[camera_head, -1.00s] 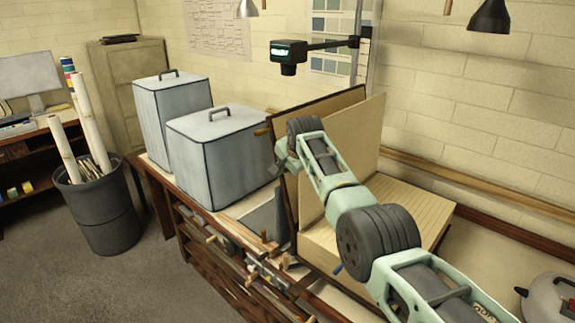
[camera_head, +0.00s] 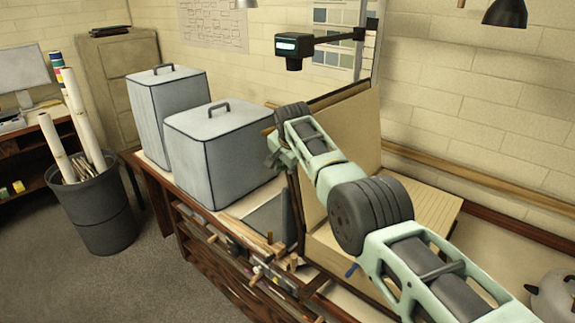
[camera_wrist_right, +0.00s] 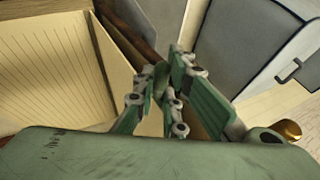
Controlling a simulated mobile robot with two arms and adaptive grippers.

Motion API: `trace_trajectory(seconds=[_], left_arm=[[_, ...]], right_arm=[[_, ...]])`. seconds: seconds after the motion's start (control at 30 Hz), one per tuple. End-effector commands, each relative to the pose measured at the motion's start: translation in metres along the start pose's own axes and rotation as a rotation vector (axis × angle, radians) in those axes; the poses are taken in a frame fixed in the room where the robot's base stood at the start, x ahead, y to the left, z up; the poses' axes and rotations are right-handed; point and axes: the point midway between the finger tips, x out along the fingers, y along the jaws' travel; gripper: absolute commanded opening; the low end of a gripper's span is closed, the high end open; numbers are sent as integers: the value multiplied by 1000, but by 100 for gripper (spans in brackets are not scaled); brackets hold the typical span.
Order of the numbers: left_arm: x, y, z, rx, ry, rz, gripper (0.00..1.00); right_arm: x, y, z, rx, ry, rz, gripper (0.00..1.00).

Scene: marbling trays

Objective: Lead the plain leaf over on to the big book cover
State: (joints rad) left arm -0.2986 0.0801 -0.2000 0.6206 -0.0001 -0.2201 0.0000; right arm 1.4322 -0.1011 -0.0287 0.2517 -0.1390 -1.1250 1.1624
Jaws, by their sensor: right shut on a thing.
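The big book stands open on the bench. Its cover (camera_head: 340,97), with a dark edge, stands upright at the left. The plain leaf (camera_head: 352,128), a tan sheet, stands nearly upright just right of the cover, close to it, with a narrow gap at the top. My right gripper (camera_head: 275,153) is at the leaf's near free edge, partly hidden by its own arm. In the right wrist view its fingers (camera_wrist_right: 166,80) are closed together on the leaf's edge, with the leaf (camera_wrist_right: 118,65) seen as a thin pale strip. My left gripper is out of view.
The lined page block (camera_head: 420,205) lies flat to the right of the leaf. Two grey lidded boxes (camera_head: 215,155) stand left of the book. A dark scanner-like head (camera_head: 293,50) hangs on an arm above it. A kettle-like object (camera_head: 555,298) sits at the lower right.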

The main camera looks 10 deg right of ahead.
Motion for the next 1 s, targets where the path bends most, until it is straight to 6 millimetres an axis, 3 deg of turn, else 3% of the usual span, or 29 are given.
trace_trajectory(seconds=[0.23,0.27,0.43,1.0], left_arm=[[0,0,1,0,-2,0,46],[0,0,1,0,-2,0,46],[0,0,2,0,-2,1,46],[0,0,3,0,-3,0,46]], right_arm=[[4,4,5,-3,-9,10,0],[4,4,5,-3,-9,10,13],[3,3,4,-2,-7,8,27],[-3,0,0,-1,-1,1,27]])
